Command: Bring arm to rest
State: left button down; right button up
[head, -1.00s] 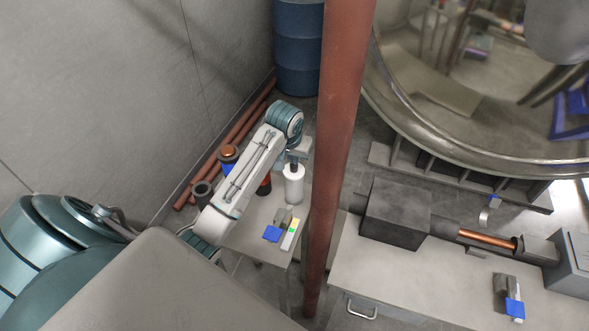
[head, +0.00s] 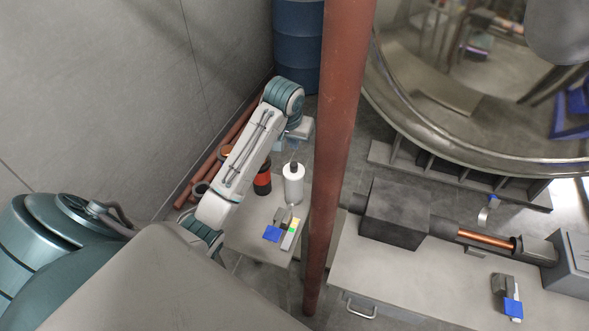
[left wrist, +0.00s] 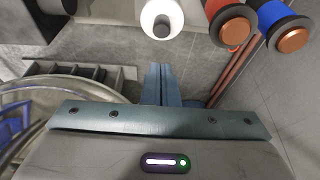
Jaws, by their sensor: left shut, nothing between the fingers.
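My left arm reaches in from the left in the head view. Its gripper (head: 294,144) hangs just above and behind the white bottle on the small table, partly hidden by its own wrist. In the left wrist view the two fingers (left wrist: 160,84) lie together with nothing between them. They are apart from the white bottle (left wrist: 162,22), which stands upright. My right gripper is not in view.
The small table (head: 250,240) holds the white bottle (head: 293,185), a red-and-black canister (head: 262,180) and a blue item (head: 272,233). A red upright pipe (head: 335,150) stands close right of the gripper. A blue barrel (head: 298,50) stands behind. A bench (head: 400,285) lies right.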

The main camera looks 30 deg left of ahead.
pick_arm(q)
jog(key=shift+r, duration=0.7)
jog(key=shift+f, duration=0.1)
